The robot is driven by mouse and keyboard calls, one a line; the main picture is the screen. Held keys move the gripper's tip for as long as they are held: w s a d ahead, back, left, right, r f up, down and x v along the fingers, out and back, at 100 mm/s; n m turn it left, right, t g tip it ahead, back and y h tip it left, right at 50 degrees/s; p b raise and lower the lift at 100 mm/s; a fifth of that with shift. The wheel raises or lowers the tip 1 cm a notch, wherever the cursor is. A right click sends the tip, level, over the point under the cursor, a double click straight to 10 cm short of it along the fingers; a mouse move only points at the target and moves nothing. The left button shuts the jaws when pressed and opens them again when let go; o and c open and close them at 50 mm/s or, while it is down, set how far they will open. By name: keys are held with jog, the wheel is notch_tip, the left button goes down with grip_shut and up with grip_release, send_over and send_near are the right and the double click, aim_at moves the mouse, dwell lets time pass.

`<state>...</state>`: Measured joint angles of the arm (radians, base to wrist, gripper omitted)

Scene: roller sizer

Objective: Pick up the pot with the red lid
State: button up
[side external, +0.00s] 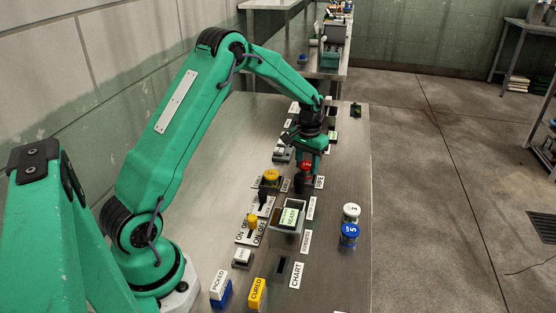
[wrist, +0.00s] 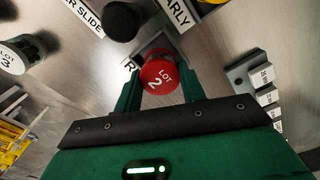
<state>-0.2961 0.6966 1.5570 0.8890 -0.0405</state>
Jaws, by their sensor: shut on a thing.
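The pot with the red lid (wrist: 160,76) shows from above in the wrist view, its lid marked LOT 2. My gripper (wrist: 160,82) has its two green fingers against opposite sides of it and is shut on it. In the side external view the red lid (side external: 306,165) shows under my gripper (side external: 308,162), beyond the yellow button. The pot's lower body is mostly hidden, and I cannot tell whether its base touches the bench.
A white-lidded pot (side external: 351,212) and a blue-lidded pot (side external: 349,232) stand near the bench's right edge. A grey tray (side external: 286,229) holds a card marked READY. A yellow button (side external: 271,177), switches and label blocks line the bench.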

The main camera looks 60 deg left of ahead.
jog(key=shift+s+d+r, duration=0.1)
jog(key=shift+d+r, duration=0.15)
jog(key=shift+r, duration=0.4)
jog(key=shift+d+r, duration=0.25)
jog(key=shift+r, duration=0.35)
jog(key=s+d+r, duration=0.2)
jog(key=d+r, duration=0.4)
jog(key=d, duration=0.4)
jog(key=shift+s+d+r, duration=0.15)
jog(key=shift+s, duration=0.2)
